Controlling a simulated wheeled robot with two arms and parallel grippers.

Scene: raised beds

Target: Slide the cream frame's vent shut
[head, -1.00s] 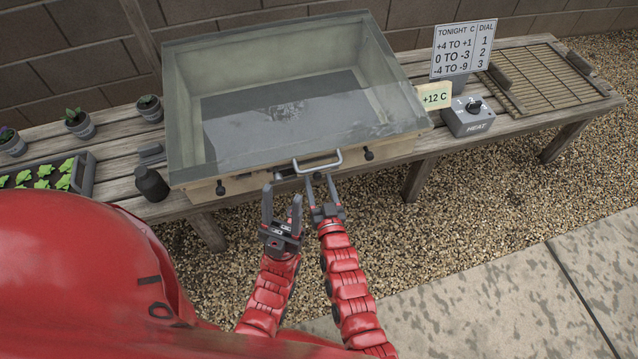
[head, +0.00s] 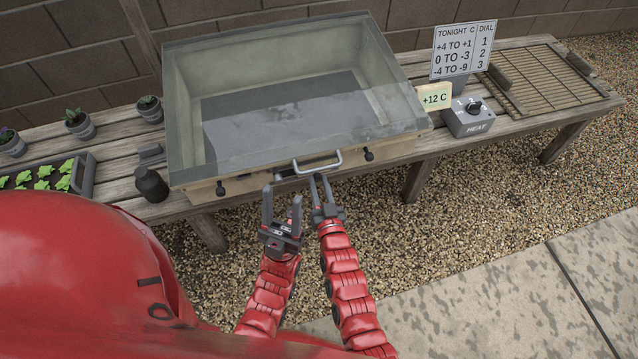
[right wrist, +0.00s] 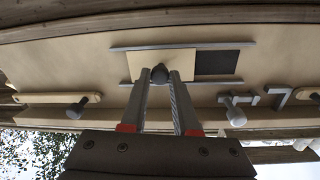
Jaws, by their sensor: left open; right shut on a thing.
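The cream frame (head: 205,190) stands on the bench under a glass lid with a grey rim. In the right wrist view its cream front (right wrist: 60,60) carries a pale sliding vent plate (right wrist: 205,55) between two grey rails. A dark opening (right wrist: 217,64) shows at the plate's right end, so the vent is partly open. My right gripper (head: 320,182) is shut on the plate's dark round knob (right wrist: 159,74); the fingers also show in the right wrist view (right wrist: 160,88). My left gripper (head: 282,205) is open and empty, just left of the right one.
A metal handle (head: 318,163) and dark knobs (head: 369,154) stick out of the frame's front, near my fingers. A dark bottle (head: 151,184) stands to the left. A heat dial box (head: 468,118) and a sign (head: 463,50) stand to the right. Gravel lies before the bench.

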